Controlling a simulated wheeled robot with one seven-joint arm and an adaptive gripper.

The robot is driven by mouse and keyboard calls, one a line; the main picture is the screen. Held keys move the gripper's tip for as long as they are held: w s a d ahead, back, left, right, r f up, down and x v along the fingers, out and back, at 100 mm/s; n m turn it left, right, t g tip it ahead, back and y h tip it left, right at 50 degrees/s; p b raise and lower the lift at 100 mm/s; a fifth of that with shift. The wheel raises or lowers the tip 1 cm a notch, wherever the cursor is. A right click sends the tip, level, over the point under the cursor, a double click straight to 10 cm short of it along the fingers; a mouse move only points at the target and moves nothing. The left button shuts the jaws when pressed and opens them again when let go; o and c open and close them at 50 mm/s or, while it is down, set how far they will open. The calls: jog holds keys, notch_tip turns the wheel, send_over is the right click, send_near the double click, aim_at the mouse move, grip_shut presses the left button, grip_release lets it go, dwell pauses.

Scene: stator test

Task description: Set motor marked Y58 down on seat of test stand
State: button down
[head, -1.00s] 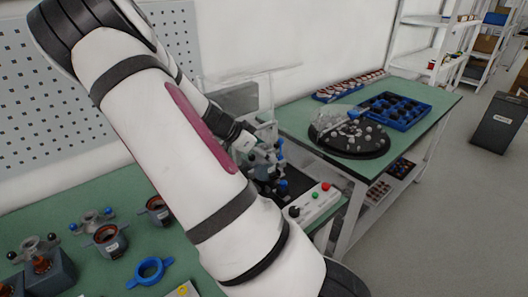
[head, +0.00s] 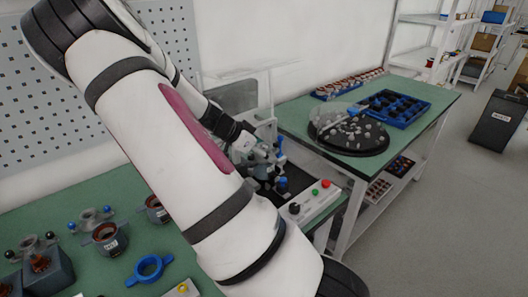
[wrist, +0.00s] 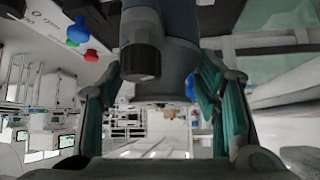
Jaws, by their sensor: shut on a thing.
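My gripper (wrist: 160,108) is shut on a grey cylindrical motor (wrist: 178,70), with a teal-padded finger on each side of it. No Y58 mark can be read on the motor from here. In the head view my gripper (head: 262,154) is at the test stand (head: 283,186), small and partly behind my own arm. The stand has blue knobs and a dark base. The seat is hidden by the gripper and the stand's parts, so I cannot tell whether the motor touches it. A dark round knob (wrist: 140,62) shows close in front of the motor in the wrist view.
A control box (head: 316,200) with red and green buttons fronts the stand, and a clear guard (head: 235,82) rises behind. Grey motors (head: 108,238) and a blue ring (head: 149,269) lie on the left bench. A round black tray (head: 349,139) and blue crate (head: 400,106) are at right.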

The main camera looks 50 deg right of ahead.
aim_at(259, 159)
jog(key=shift+s+a+f+b, duration=0.2)
jog(key=shift+s+f, duration=0.05)
jog(key=shift+f, duration=0.45)
jog(key=shift+s+a+f+b, duration=0.15)
jog(key=shift+s+f+b, duration=0.05)
jog(key=shift+f, duration=0.5)
jog(key=shift+a+f, duration=0.2)
jog(key=shift+c, duration=2.4)
grip_release()
jog(key=shift+d, duration=0.1)
jog(key=shift+w+r, duration=0.2)
jog(key=shift+r, duration=0.15)
jog(key=d+r+v, duration=0.1)
jog(key=v, duration=1.2)
jog(key=shift+d+r, duration=0.2)
jog(key=shift+r, duration=0.15)
jog(key=shift+s, duration=0.1)
